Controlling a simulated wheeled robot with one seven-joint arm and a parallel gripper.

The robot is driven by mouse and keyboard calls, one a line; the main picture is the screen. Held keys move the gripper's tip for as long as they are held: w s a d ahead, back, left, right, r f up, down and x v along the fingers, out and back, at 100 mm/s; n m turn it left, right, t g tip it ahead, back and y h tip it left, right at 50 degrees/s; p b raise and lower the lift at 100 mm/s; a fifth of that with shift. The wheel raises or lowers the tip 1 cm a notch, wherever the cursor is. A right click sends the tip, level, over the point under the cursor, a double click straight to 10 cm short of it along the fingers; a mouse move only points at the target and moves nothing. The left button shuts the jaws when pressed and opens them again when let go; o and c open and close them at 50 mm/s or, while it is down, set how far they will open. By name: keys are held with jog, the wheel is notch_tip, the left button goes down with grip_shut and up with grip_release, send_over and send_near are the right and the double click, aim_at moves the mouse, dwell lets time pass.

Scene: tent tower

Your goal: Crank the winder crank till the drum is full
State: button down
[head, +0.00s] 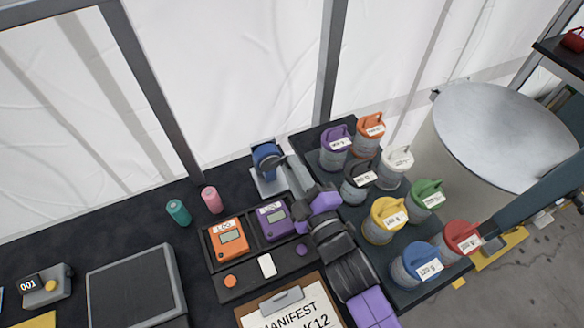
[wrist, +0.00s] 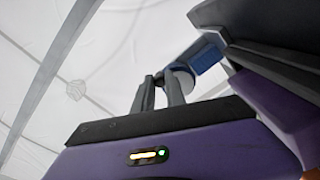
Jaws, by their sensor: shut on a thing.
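The winder (head: 268,160) stands at the back of the dark table, with a blue drum on a pale grey stand. My gripper (head: 288,176) reaches its right side from the front right and is shut on the crank handle. The handle is mostly hidden by the fingers in the head view. In the wrist view my two grey fingers (wrist: 158,92) close near a pale round part and a blue part of the winder (wrist: 207,54). How full the drum is cannot be told.
An orange box (head: 229,238) and a purple box (head: 272,218) with displays sit in a black tray in front of the winder. Teal (head: 178,212) and pink (head: 211,199) cylinders stand to the left. A rack of several coloured lidded canisters (head: 388,220) stands right of my arm.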

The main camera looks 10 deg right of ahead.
jog(key=shift+f+m, duration=0.35)
jog(key=shift+m, duration=0.55)
jog(key=c, duration=1.4)
grip_release()
jog(key=shift+o, duration=0.2)
jog(key=s+b, duration=0.1)
jog(key=s, duration=0.2)
jog(key=s+d+b, duration=0.1)
jog(key=s, duration=0.2)
jog(key=shift+s+d+f, duration=0.1)
jog(key=shift+s+d, duration=0.05)
jog(key=shift+d, duration=0.05)
jog(key=shift+s+d, duration=0.1)
jog(key=shift+s, duration=0.6)
